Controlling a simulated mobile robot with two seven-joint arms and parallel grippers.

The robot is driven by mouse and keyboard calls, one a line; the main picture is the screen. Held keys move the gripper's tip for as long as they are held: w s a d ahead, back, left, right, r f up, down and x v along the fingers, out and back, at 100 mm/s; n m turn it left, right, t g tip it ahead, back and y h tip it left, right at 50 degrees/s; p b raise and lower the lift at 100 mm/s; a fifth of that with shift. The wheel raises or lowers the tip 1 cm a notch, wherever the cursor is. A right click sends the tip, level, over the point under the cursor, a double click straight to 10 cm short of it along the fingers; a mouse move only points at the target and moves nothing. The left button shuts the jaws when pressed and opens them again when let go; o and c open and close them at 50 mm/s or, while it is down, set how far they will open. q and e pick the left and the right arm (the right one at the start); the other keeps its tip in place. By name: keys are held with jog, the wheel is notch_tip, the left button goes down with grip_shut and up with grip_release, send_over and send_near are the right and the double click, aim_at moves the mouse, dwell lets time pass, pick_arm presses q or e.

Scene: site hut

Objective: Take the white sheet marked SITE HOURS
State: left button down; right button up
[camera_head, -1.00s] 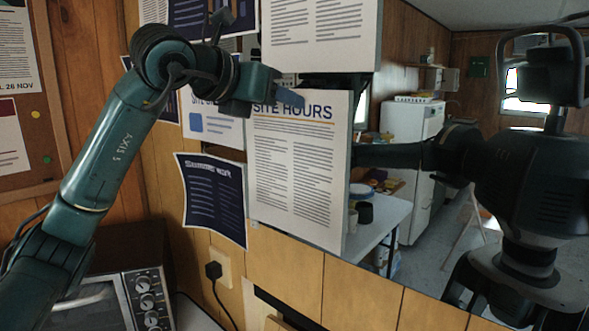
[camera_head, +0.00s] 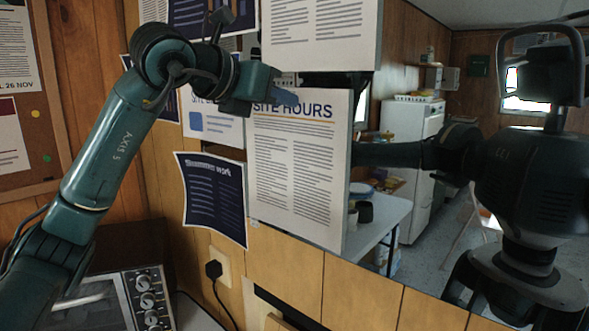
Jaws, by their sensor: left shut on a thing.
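The white sheet marked SITE HOURS (camera_head: 297,180) hangs upright on the wall at the left edge of a mirror. It has a dark heading, a yellow line and two columns of grey text. My left gripper (camera_head: 284,97) is at the sheet's top edge, shut on it, and covers part of the top of the heading. My right gripper does not show.
A dark blue poster (camera_head: 214,198) hangs left of the sheet, and another white sheet (camera_head: 320,35) hangs above. A mirror (camera_head: 480,255) on the right reflects my body, a fridge and a table. A toaster oven (camera_head: 150,292) stands below my left arm.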

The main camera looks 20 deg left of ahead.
pick_arm(q)
jog(key=shift+s, duration=0.1)
jog(key=s, duration=0.1)
jog(key=s+a+b, duration=0.1)
jog(key=s, duration=0.2)
jog(key=shift+a+b, duration=0.25)
jog(key=shift+b, duration=0.15)
dwell(0.7)
jog(key=shift+s+r, duration=0.1)
jog(key=shift+s, duration=0.05)
jog(key=shift+r+p+v, duration=0.2)
jog(key=shift+v, duration=0.7)
jog(key=shift+r+p+v, duration=0.15)
jog(key=shift+r+v, duration=0.05)
jog(key=shift+v, duration=0.7)
jog(key=shift+r+p+v, duration=0.2)
jog(key=shift+v, duration=0.75)
